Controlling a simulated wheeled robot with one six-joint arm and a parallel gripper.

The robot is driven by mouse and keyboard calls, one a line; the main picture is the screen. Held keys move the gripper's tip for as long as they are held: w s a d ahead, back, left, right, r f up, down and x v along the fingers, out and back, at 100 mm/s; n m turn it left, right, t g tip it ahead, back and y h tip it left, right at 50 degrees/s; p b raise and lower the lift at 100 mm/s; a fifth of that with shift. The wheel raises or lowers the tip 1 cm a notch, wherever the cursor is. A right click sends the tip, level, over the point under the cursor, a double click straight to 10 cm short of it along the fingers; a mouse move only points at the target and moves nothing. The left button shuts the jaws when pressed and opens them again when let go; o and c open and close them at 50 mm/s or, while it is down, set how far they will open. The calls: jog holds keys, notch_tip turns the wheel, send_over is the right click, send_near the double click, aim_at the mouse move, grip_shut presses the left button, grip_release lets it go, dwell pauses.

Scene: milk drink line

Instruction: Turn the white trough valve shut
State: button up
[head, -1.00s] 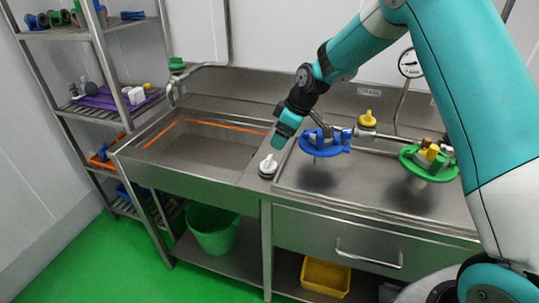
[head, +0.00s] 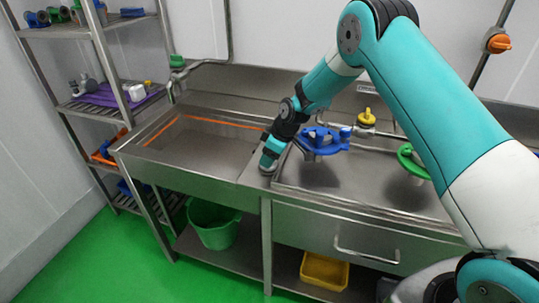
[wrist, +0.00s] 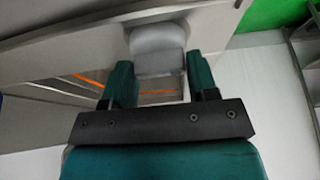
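The white trough valve is at the trough's front right corner. In the head view its knob (head: 267,169) is mostly hidden by my gripper (head: 269,161), which has come down over it. In the wrist view, the pale grey-white knob (wrist: 158,50) sits between the tips of my gripper (wrist: 160,72). The two teal fingers stand wide apart, one on each side of the knob.
The steel trough (head: 195,145) is left of the valve. A blue valve handle (head: 322,139) is close to the right of my wrist. A green handle (head: 408,160) is partly behind my arm, and a yellow knob (head: 367,117) is at the back. A green bucket (head: 214,228) stands below.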

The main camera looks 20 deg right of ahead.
jog(key=c, duration=0.4)
jog(key=shift+m, duration=0.4)
jog(key=m+t+h+b, duration=0.1)
jog(key=m+b, duration=0.1)
jog(key=shift+a+f+m, duration=0.1)
jog(key=shift+m, duration=0.3)
jog(key=m+h+b, duration=0.1)
jog(key=m, duration=0.3)
jog(key=shift+t+h+b, duration=0.3)
jog(key=shift+h+b, duration=0.05)
jog(key=shift+h, duration=0.05)
jog(key=m+h+b, duration=0.1)
jog(key=m, duration=0.2)
jog(key=m+h, duration=0.1)
jog(key=m, duration=0.1)
jog(key=shift+a+m+b, duration=0.15)
jog(key=shift+m+b, duration=0.2)
jog(key=shift+m, duration=0.05)
jog(key=shift+m+h+b, duration=0.55)
jog(key=shift+m+h, duration=0.25)
jog(key=shift+m, duration=1.4)
jog(key=shift+g, duration=0.4)
